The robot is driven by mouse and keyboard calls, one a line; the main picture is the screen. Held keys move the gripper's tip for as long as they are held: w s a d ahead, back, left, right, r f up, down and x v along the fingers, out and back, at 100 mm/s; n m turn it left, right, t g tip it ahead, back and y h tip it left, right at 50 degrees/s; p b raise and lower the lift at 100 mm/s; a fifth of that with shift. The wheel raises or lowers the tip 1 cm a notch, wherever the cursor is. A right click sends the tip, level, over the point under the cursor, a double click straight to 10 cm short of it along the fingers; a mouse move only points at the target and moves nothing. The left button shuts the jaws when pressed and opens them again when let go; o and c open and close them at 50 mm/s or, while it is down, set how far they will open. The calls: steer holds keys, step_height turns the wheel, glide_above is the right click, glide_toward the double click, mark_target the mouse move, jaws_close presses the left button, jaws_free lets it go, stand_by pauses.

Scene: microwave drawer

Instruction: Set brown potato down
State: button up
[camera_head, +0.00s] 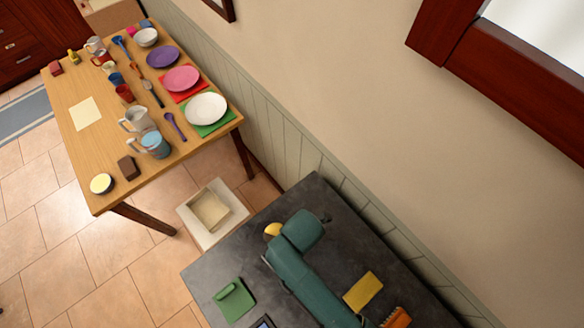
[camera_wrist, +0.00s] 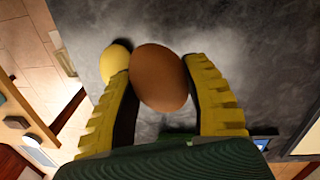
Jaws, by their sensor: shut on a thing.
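The brown potato (camera_wrist: 158,78) is smooth and egg-shaped. In the wrist view it sits between the two ridged yellow fingers of my gripper (camera_wrist: 160,88), which is shut on it. The grey-black countertop (camera_wrist: 225,35) lies behind the potato; I cannot tell whether the potato touches it. In the head view my arm reaches over the dark counter (camera_head: 225,262) and hides the potato. A small yellow patch (camera_head: 272,231) shows beside the arm there; I cannot tell whether it is a finger or an object.
A yellow rounded object (camera_wrist: 115,62) is close to the left finger. On the counter are a green item (camera_head: 234,300), a yellow block (camera_head: 363,291) and an orange item (camera_head: 397,318). A white bin (camera_head: 228,229) stands between the counter and the wooden table (camera_head: 85,165), which holds dishes.

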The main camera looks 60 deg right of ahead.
step_height(320, 180, down, 7)
steer(key=shift+r, duration=0.1)
steer(key=o, duration=0.9)
steer(key=shift+b, duration=0.3)
steer(key=shift+c, duration=0.2)
steer(key=r, duration=0.4)
steer(key=r+p, duration=0.1)
steer(key=r, duration=0.3)
steer(key=s+r, duration=0.1)
steer(key=r, duration=0.3)
steer(key=shift+a, duration=0.15)
